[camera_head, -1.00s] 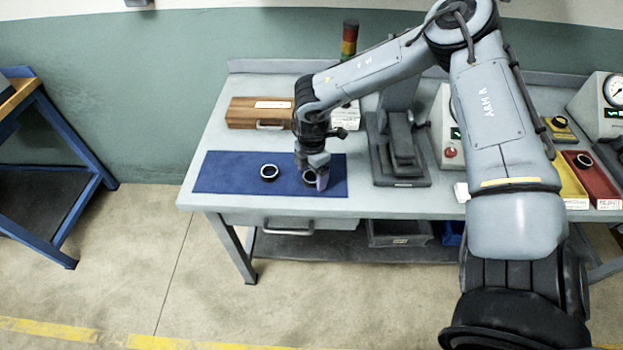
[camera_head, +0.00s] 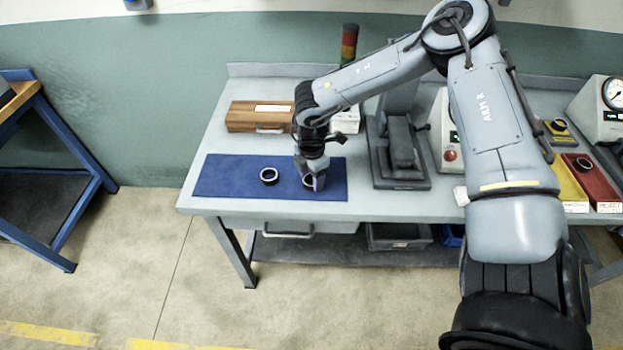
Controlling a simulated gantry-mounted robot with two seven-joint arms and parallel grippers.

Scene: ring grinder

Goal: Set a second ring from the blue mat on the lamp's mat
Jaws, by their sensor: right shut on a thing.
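The blue mat (camera_head: 225,180) lies at the left front of the workbench. One dark ring with a pale rim (camera_head: 269,176) lies on it, clear of the gripper. My right gripper (camera_head: 314,183) points down over the right part of the mat, shut on a second ring (camera_head: 308,183). The fingers partly cover this ring, and I cannot tell whether it still touches the mat. A red, yellow and green lamp (camera_head: 348,43) stands at the back, its lower part hidden by my arm. I cannot make out a mat by it. My left gripper is out of view.
A wooden box (camera_head: 258,116) stands behind the mat. A grey press-like machine (camera_head: 400,150) stands right of it. Yellow (camera_head: 571,183) and red (camera_head: 592,180) trays and a gauge box (camera_head: 600,105) are at the right. The bench's front left corner is bare.

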